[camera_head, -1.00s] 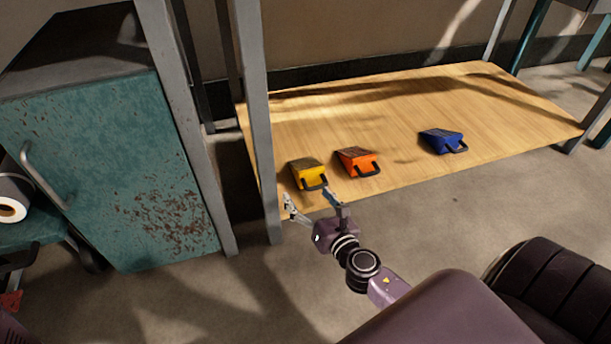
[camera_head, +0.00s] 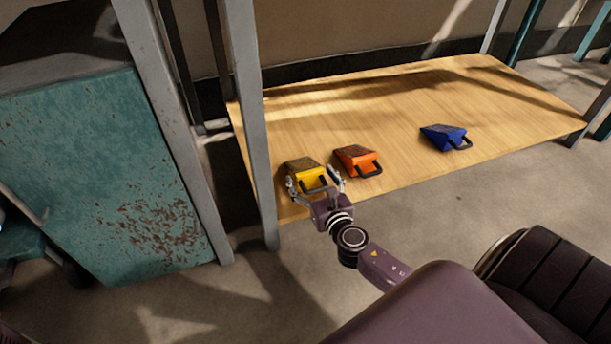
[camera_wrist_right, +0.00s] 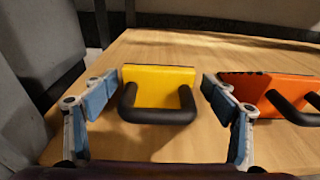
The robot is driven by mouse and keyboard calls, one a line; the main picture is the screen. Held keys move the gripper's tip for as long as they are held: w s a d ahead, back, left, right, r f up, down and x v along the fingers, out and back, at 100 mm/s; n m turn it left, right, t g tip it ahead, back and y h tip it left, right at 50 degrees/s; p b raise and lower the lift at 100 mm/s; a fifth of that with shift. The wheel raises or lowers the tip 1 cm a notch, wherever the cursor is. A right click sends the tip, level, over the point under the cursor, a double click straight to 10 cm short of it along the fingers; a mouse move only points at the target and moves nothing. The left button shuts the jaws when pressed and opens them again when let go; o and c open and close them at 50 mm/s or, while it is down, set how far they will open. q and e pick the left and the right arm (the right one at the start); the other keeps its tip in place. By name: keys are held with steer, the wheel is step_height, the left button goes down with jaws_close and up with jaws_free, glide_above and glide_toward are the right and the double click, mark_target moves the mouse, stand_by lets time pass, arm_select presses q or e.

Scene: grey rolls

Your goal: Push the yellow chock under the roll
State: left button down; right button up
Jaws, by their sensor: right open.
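The yellow chock (camera_head: 304,172) sits on the low wooden shelf near its left front corner, with its black handle towards me. It also shows in the right wrist view (camera_wrist_right: 160,84), between the fingers and a little beyond them. My right gripper (camera_head: 317,182) is open at the chock's handle; its blue fingertips show in the right wrist view (camera_wrist_right: 155,97), one on each side of the handle. I cannot tell whether they touch the chock. No roll shows clearly in the current views. My left gripper is not in view.
An orange chock (camera_head: 357,161) stands close to the right of the yellow one, and a blue chock (camera_head: 446,137) farther right. A grey post (camera_head: 250,130) rises at the shelf's left front. A teal cabinet (camera_head: 100,170) stands left. The wooden shelf (camera_head: 400,95) is clear behind the chocks.

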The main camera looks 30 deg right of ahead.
mark_target(302, 165)
steer(key=shift+b+x, duration=0.6)
steer(key=shift+x, duration=1.25)
steer(key=shift+a, duration=0.1)
steer(key=c, duration=1.7)
